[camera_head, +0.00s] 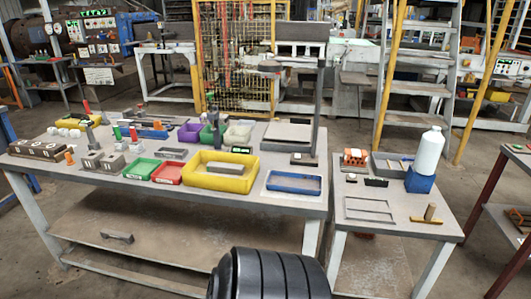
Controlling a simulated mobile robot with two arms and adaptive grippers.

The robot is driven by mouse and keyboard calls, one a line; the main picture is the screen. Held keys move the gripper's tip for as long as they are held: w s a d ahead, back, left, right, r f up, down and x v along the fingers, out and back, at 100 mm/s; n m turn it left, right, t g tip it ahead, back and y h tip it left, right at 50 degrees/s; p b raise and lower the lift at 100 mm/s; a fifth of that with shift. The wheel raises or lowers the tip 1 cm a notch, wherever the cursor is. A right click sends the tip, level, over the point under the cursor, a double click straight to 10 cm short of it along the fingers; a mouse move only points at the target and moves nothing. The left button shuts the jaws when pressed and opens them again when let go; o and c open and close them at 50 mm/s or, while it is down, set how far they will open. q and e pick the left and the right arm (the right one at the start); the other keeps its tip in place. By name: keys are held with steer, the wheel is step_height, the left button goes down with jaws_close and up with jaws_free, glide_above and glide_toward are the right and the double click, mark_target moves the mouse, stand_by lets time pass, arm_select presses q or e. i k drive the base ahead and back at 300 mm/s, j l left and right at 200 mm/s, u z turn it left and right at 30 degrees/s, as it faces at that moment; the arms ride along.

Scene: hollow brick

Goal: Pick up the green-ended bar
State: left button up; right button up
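No bar with a green end can be told apart with certainty at this size. A small upright piece with a green top (133,134) stands on the left part of the main workbench, beside a similar upright piece with a red top (117,132). Another thin upright piece with a dark green top (210,97) rises at the dark green bin (212,135) in the middle of the bench. Neither of my grippers shows in the head view. Only a black ribbed part of my own body shows at the bottom centre.
The workbench (240,205) carries a yellow tray (243,181) holding a grey block, a blue tray (294,182), small green (141,168) and red (167,174) trays, and grey blocks. A lower side table (400,229) holds a white bottle (429,152) on a blue block.

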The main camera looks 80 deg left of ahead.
mark_target(211, 166)
steer(key=k+u, duration=0.15)
steer(key=u, duration=2.8)
steer(key=k, duration=0.05)
